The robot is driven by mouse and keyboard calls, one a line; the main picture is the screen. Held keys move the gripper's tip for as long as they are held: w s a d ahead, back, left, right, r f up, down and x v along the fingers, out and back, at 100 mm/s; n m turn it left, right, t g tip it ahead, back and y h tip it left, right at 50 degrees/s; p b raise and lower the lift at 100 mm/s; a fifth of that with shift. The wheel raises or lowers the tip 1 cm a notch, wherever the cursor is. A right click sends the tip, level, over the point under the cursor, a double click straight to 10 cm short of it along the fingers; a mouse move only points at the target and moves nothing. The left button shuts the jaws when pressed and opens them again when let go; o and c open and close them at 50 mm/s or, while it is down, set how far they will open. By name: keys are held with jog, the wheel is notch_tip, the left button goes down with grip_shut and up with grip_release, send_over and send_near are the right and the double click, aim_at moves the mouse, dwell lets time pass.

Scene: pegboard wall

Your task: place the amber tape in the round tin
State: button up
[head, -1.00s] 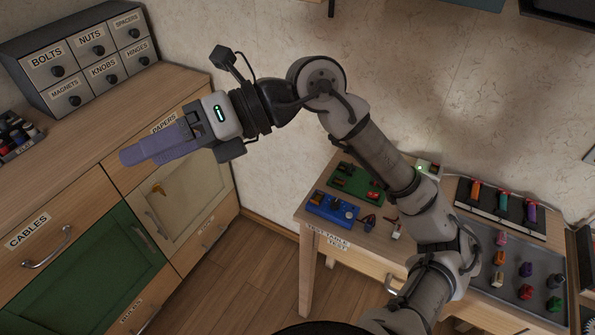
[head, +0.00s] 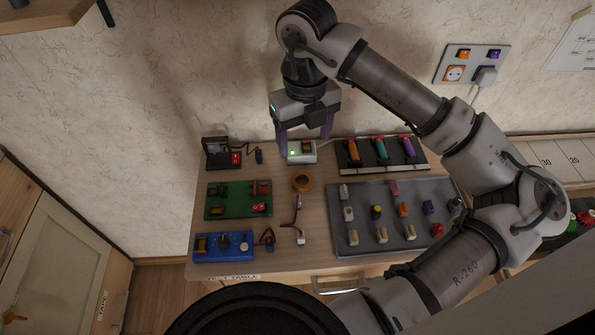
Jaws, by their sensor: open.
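The amber tape (head: 309,186), a small amber ring, lies flat on the wooden table in the head view, just in front of a white box with a green light. My gripper (head: 305,142) is above the back of the table, pointing down, with its two purple fingers apart and nothing between them. It appears over the white box, behind the tape and apart from it. I cannot make out a round tin in this view.
A grey tray (head: 375,240) with several small coloured parts fills the table's right side. A green board (head: 228,208), a blue box (head: 222,248) and a black box (head: 216,154) stand at left. A thin cable piece (head: 297,222) lies in front of the tape.

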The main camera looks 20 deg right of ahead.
send_over(302, 184)
jog(key=f+p, duration=0.1)
jog(key=f, duration=0.5)
jog(key=shift+s+f, duration=0.1)
jog(key=shift+s, duration=0.1)
jog(key=shift+w+f+p, duration=0.2)
jog(key=shift+f+p, duration=0.75)
jog(key=shift+f, duration=2.15)
jog(key=c, duration=1.1)
